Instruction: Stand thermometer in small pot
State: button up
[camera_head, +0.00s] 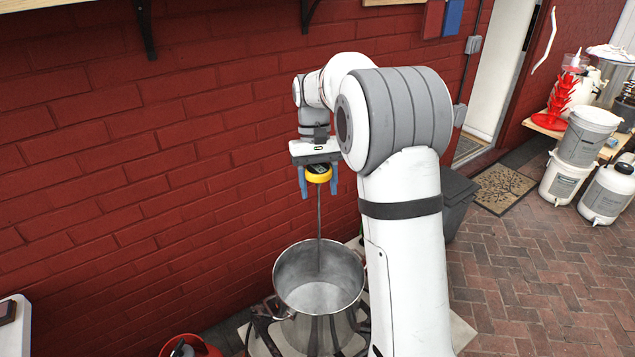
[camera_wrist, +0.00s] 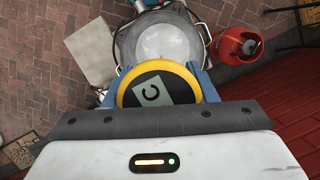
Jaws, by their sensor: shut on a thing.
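My gripper (camera_head: 319,183) is shut on the thermometer (camera_head: 318,173), with its blue fingers on either side of the yellow-rimmed dial. The thermometer's thin probe hangs straight down, and its lower end shows against the inside of the steel pot (camera_head: 289,266). I cannot tell whether the tip touches the pot. In the wrist view the dial (camera_wrist: 158,91) fills the space between the fingers of my gripper (camera_wrist: 160,82), hiding the probe. The open pot (camera_wrist: 130,45) shows just beyond it, with a pale grey bottom.
The pot stands on a burner stand by the red brick wall (camera_head: 180,130). A red gas cylinder (camera_head: 190,346) is at lower left. White buckets (camera_head: 568,178) and a table (camera_head: 545,126) are far right. The brick floor (camera_head: 530,260) right of my arm is clear.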

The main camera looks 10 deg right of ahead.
aim_at(319, 228)
notch_tip(319, 228, down, 3)
jog(key=shift+s+d+r+b, duration=0.1)
jog(key=shift+b, duration=0.85)
notch_tip(319, 228, down, 11)
jog(key=b, duration=0.9)
jog(key=shift+b, duration=0.35)
jog(key=shift+f+b, duration=3.1)
jog(key=shift+f, duration=3.65)
jog(key=o, duration=1.2)
jog(key=shift+r, duration=0.1)
